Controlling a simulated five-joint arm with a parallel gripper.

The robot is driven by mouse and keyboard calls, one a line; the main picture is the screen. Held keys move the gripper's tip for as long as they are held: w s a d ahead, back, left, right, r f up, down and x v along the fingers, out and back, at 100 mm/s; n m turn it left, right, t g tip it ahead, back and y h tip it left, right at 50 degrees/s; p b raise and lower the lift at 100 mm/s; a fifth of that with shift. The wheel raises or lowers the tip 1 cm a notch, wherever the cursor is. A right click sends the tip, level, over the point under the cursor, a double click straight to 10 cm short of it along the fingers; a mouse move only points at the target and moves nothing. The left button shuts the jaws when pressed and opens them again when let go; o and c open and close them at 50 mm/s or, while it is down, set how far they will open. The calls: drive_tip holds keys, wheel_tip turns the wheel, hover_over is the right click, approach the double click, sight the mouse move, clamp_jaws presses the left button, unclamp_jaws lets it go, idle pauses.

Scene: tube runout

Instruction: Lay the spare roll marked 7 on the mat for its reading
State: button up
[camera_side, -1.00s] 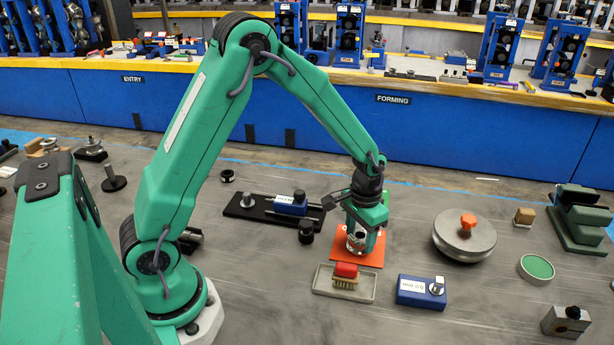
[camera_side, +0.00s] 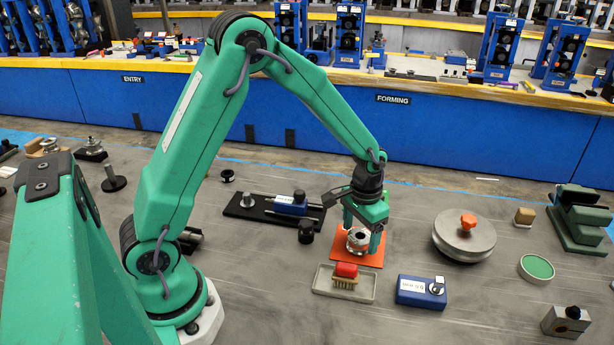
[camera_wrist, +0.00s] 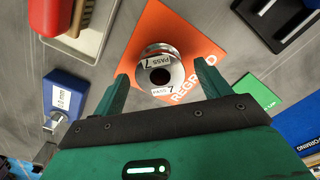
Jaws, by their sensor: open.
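The roll (camera_wrist: 171,52) is a shiny metal ring with a dark bore and white labels reading PASS 7. In the side view the roll (camera_side: 357,241) sits on the mat (camera_side: 372,262) below my gripper (camera_side: 361,234). My gripper is open, one finger on either side of the roll. In the wrist view my gripper's fingers (camera_wrist: 163,76) show gaps to the roll on both sides.
A grey tray (camera_side: 323,284) with a red-backed brush (camera_side: 345,275) lies just in front of the mat. A blue block (camera_side: 420,292) is beside it. A round metal weight with an orange knob (camera_side: 468,221) stands to the right. A black rack (camera_side: 240,212) lies behind left.

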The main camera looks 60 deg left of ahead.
wheel_tip(320, 180, up, 11)
idle(0.5)
drive_tip(key=shift+r, duration=0.1)
idle(0.4)
drive_tip(key=s+r+t, duration=0.2)
drive_tip(key=s+r, duration=0.1)
drive_tip(key=s, duration=0.3)
drive_tip(key=s+a+r+t, duration=0.1)
drive_tip(key=s+r, duration=0.3)
drive_tip(key=s, duration=0.3)
drive_tip(key=s+a+r+t, duration=0.1)
drive_tip(key=s+r+t, duration=0.1)
drive_tip(key=s, duration=0.5)
drive_tip(key=shift+r+t, duration=0.3)
drive_tip(key=shift+r, duration=0.55)
drive_tip(key=shift+a, duration=0.1)
